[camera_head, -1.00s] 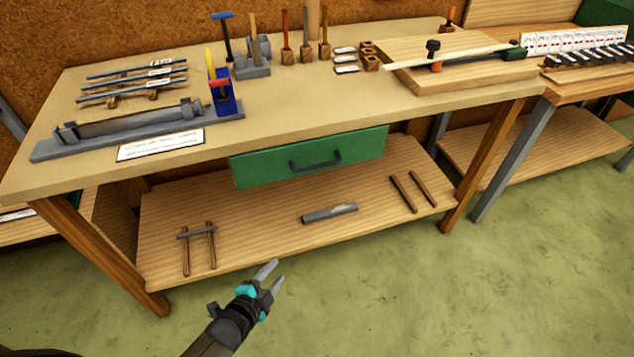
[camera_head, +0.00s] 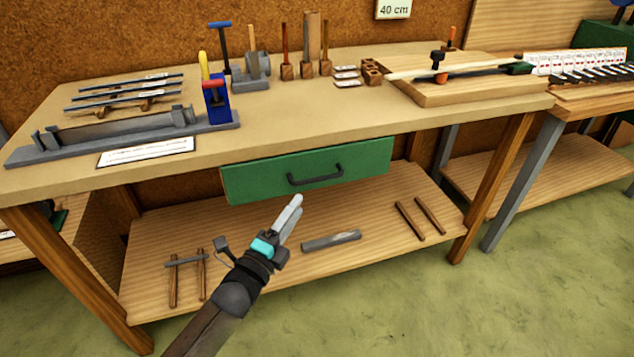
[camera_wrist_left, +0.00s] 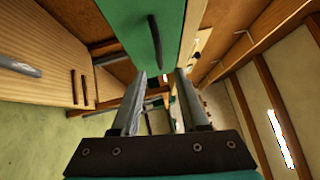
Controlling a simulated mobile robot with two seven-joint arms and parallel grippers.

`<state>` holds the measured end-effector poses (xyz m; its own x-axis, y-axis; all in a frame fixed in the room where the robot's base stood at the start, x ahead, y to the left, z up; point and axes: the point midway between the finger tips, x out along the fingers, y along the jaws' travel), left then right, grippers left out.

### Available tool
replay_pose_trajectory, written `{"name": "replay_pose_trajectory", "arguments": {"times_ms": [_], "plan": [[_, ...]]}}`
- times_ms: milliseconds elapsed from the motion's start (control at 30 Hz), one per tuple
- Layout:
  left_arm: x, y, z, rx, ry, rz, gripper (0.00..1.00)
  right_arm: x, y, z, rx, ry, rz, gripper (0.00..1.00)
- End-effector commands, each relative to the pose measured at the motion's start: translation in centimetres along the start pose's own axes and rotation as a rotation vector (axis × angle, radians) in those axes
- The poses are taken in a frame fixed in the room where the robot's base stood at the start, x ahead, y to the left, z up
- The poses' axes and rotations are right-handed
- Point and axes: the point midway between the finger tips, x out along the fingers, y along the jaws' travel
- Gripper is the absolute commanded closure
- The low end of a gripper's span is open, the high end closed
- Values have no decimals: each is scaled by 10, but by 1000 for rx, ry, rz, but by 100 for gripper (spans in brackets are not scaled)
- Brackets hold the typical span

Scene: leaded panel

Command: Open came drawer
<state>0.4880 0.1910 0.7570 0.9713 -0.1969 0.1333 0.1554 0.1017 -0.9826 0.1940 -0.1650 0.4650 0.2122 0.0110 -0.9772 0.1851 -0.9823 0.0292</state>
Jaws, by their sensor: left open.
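The green drawer (camera_head: 255,179) hangs under the workbench top, with a dark bar handle (camera_head: 316,179) across its front. It looks shut or nearly so. My left gripper (camera_head: 290,215) is below and in front of the drawer, left of the handle, apart from it and pointing up toward it. In the left wrist view the gripper (camera_wrist_left: 157,100) is open with nothing between its fingers. There the drawer front (camera_wrist_left: 178,25) and handle (camera_wrist_left: 155,40) show beyond the fingertips, toward the top. My right gripper is out of view.
The workbench top (camera_head: 300,122) carries a blue tool, metal strips, small blocks and a wooden board (camera_head: 470,88). The lower shelf (camera_head: 375,215) holds a grey bar (camera_head: 331,241) and wooden-handled tools. Bench legs (camera_head: 490,190) stand at both sides. Space before the drawer is clear.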

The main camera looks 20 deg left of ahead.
Motion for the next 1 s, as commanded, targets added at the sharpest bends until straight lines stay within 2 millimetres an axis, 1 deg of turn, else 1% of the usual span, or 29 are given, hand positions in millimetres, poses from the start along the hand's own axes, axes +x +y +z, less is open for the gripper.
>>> {"name": "replay_pose_trajectory", "arguments": {"times_ms": [33,167,400,600,800,1000], "plan": [[8,1,0,2,0,-3,56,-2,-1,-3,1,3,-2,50],[26,1,0,1,1,-2,56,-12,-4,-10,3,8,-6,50],[62,2,0,-1,0,-1,56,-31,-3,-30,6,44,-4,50],[86,2,0,-1,0,0,56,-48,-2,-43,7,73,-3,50],[100,2,0,-1,1,2,56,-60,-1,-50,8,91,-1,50],[105,1,0,-1,1,2,56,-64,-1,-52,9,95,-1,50]]}}
